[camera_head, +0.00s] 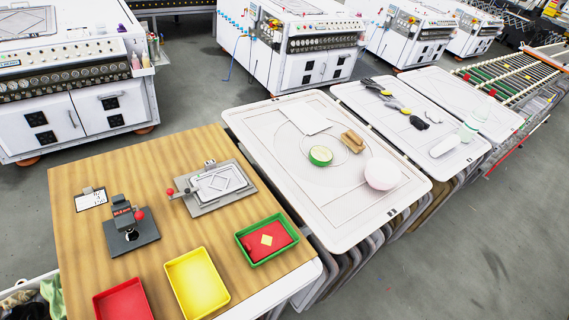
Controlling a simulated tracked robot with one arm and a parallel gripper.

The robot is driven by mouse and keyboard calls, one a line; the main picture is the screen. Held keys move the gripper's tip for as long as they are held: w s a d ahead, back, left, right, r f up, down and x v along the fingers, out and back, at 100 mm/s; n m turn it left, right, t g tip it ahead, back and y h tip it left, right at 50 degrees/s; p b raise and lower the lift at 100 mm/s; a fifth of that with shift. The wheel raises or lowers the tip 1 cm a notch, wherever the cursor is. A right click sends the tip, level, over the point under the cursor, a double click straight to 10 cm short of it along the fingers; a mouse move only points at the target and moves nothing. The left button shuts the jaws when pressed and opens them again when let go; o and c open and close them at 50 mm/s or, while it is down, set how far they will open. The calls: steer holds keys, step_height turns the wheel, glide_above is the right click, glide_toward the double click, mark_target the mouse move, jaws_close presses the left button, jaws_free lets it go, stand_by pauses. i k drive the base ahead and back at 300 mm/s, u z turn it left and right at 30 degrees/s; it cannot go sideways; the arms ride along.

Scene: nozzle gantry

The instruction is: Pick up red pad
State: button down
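A green-rimmed tray (283,217) stands at the right side of the wooden table. In it lies a flat red piece (254,247), which looks like the red pad, with a yellow diamond (267,240) on its middle. I cannot tell whether the diamond is printed or a separate piece. My gripper is not in view, so its state and anything in it are hidden.
The wooden table (100,240) also holds a yellow tray (197,283), a red tray (123,301), a black press with a red knob (127,230) and a grey framed fixture (216,187). White tables (290,190) stand to the right. White machines (290,50) stand behind, across grey floor.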

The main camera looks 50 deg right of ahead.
mark_target(258, 244)
steer(key=z, duration=0.35)
steer(key=k, duration=0.9)
steer(key=z, duration=0.55)
